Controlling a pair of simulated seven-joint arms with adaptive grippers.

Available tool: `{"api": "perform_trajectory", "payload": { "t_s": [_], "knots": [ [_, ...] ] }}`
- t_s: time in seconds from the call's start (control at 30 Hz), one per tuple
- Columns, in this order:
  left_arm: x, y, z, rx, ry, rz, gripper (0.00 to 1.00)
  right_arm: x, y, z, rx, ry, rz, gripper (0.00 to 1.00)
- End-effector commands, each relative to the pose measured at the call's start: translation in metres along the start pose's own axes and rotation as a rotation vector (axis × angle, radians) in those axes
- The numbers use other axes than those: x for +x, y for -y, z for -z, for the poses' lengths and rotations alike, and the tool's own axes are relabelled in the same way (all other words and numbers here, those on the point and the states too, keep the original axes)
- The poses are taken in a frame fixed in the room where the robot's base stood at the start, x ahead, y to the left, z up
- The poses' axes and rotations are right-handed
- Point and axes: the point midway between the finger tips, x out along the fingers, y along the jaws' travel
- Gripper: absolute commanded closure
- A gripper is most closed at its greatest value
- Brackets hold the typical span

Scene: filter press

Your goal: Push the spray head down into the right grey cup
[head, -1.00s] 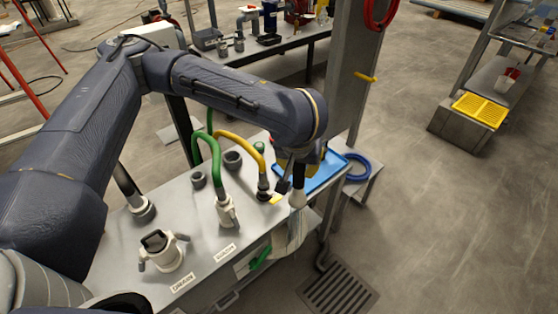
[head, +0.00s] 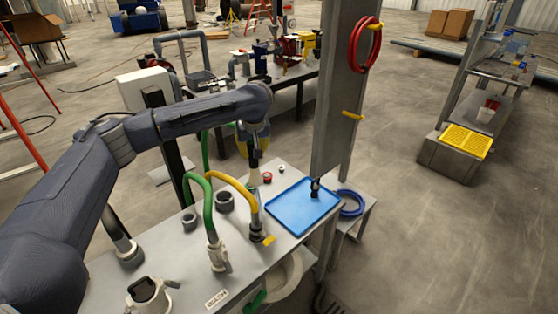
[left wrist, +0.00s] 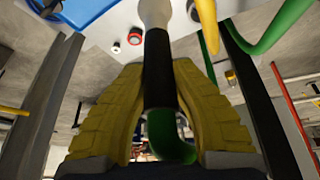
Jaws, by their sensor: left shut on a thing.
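The spray head has a cream bell (head: 253,178), a black grip and a green end (left wrist: 165,135). My left gripper (left wrist: 158,80) has its yellow fingers shut around the black grip. In the head view it holds the spray head bell down, above the back part of the bench. The right grey cup (head: 225,202) stands on the bench, left of and below the bell in the picture. The left grey cup (head: 189,219) stands beside it. The bell appears clear of both cups. My right gripper is in neither view.
A green hose (head: 208,205) and a yellow hose (head: 236,184) arch up close to the cups. A blue tray (head: 290,212) lies to the right, by a grey post (head: 340,100). A red button (head: 267,176) is on the bench behind the bell.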

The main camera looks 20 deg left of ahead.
Motion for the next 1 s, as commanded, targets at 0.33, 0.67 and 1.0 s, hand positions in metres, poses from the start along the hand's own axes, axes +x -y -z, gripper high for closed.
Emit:
{"api": "perform_trajectory", "payload": {
  "t_s": [0.33, 0.67, 1.0],
  "knots": [
    [0.049, 0.085, 0.056, -0.165, 0.003, 0.087, 1.0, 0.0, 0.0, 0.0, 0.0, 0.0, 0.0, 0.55],
    [0.065, 0.116, 0.07, -0.216, 0.002, 0.117, 1.0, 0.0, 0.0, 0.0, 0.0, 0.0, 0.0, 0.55],
    [0.092, 0.117, 0.06, -0.217, 0.002, 0.119, 1.0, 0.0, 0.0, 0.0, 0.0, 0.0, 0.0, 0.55]
  ]
}}
